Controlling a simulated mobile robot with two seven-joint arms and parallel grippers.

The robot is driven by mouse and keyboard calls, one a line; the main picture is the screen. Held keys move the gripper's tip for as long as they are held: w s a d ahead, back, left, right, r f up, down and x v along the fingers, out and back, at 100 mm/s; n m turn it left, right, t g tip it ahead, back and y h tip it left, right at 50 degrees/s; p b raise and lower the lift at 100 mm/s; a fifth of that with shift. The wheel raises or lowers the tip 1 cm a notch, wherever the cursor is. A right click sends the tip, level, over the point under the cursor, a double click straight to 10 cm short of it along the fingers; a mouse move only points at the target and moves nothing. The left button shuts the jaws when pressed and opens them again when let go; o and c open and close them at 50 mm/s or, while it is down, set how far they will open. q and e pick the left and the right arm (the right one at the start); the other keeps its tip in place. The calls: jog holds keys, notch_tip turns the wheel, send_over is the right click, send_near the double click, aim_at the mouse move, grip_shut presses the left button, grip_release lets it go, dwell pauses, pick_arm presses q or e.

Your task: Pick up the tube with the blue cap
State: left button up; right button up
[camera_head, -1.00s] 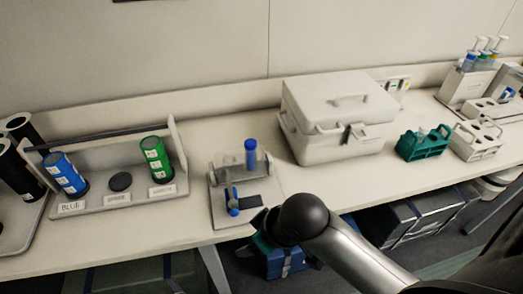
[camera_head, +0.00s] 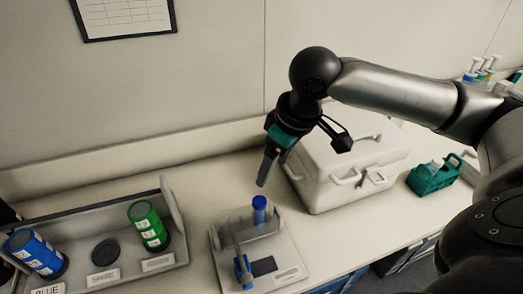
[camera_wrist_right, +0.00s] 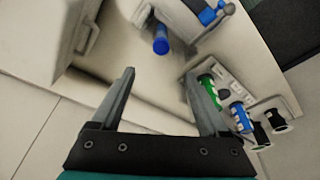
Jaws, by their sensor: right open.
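The tube with the blue cap (camera_head: 259,203) stands upright in a small grey stand (camera_head: 285,255) on the bench. In the right wrist view its blue cap (camera_wrist_right: 161,46) shows above and between my fingertips, apart from them. My right gripper (camera_head: 263,184) points down just above and slightly behind the cap in the head view. In the right wrist view its two fingers (camera_wrist_right: 160,75) are spread wide with nothing between them. The tube's body is mostly hidden below the cap. My left gripper is in neither view.
A white lidded box (camera_head: 345,185) stands right of the stand, close to my right arm. A grey holder (camera_head: 180,225) with a blue canister (camera_head: 35,254) and a green canister (camera_head: 148,226) is on the left. A green rack (camera_head: 432,177) stands at the right.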

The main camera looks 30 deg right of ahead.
aim_at(259, 200)
jog(key=b+x, duration=0.1)
jog(key=x, duration=1.2)
jog(key=shift+a+f+b, duration=0.1)
jog(key=shift+f+b, duration=0.2)
jog(key=shift+b, duration=0.05)
jog(key=shift+w+f, duration=0.1)
jog(key=shift+f, duration=0.55)
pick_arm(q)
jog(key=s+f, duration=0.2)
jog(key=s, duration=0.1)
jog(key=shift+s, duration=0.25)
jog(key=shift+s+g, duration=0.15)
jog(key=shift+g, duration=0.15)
pick_arm(e)
grip_shut()
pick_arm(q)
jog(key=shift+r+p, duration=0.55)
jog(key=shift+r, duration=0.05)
pick_arm(e)
jog(key=shift+w, duration=0.2)
